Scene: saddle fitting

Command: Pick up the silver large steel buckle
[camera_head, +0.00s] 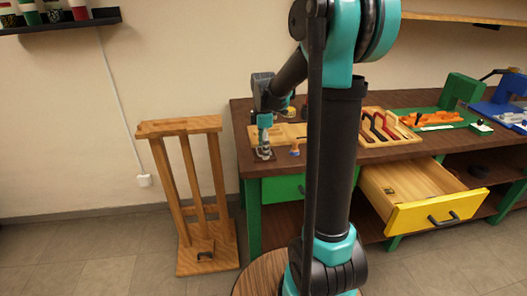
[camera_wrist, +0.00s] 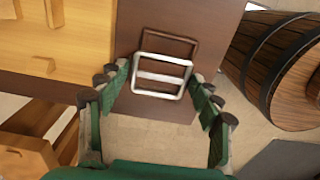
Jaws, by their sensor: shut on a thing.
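The silver large steel buckle (camera_wrist: 161,86) is a rectangular frame with a middle bar, seen in the wrist view between my fingertips. My gripper (camera_wrist: 160,78) is shut on it, one green finger at each side. A darker frame shape (camera_wrist: 172,36) shows just behind it over the brown table; I cannot tell if it is a shadow or another buckle. In the head view my gripper (camera_head: 264,152) points down at the table's front left edge. The buckle is too small to make out clearly there.
The brown workbench (camera_head: 330,166) carries a wooden board (camera_head: 290,132), a rack of dark and red tools (camera_head: 385,130) and green and blue fixtures at right. A yellow-fronted drawer (camera_head: 437,212) stands open. A wooden stand (camera_head: 184,127) is at left. A barrel (camera_wrist: 275,65) shows in the wrist view.

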